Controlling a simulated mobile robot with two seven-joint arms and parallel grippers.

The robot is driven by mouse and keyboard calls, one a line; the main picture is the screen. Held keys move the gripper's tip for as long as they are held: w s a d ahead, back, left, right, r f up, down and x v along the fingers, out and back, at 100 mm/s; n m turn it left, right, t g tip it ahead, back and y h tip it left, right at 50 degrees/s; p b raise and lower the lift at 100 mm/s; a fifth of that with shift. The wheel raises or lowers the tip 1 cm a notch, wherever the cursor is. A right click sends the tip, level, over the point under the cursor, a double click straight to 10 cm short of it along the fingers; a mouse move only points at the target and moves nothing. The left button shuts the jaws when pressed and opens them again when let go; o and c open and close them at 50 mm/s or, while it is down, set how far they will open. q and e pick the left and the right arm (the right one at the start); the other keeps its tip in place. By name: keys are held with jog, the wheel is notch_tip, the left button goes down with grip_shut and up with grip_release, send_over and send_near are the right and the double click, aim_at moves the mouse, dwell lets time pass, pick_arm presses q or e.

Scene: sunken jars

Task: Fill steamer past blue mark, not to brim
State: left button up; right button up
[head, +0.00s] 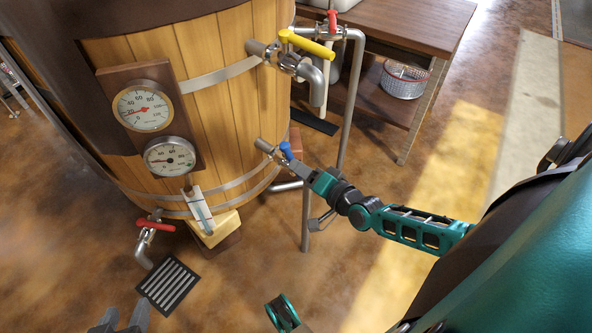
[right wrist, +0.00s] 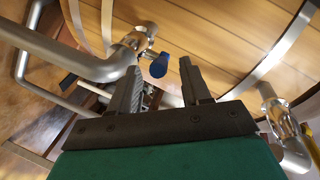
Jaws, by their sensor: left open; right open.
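The steamer is a big wooden vat (head: 225,60) with metal bands. A sight gauge (head: 199,210) stands low on its front; its level and blue mark are too small to read. A blue-handled valve (head: 286,151) is on a low pipe at the vat's right side. My right gripper (head: 297,166) is open beside this valve. In the right wrist view the blue handle (right wrist: 159,66) shows beyond and between the open fingertips (right wrist: 160,68); I cannot tell whether they touch. My left gripper (head: 122,319) is open and empty at the bottom edge, partly cut off.
A yellow-handled valve (head: 305,44) is higher on the vat, with a red-handled valve (head: 332,22) behind it. Another red-handled valve (head: 155,225) is low left above a floor drain (head: 168,285). Two dials (head: 143,108) are on the vat. A wooden table (head: 415,25) stands behind.

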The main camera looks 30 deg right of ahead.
jog(key=shift+b+x, duration=0.4)
jog(key=shift+x, duration=1.25)
grip_shut()
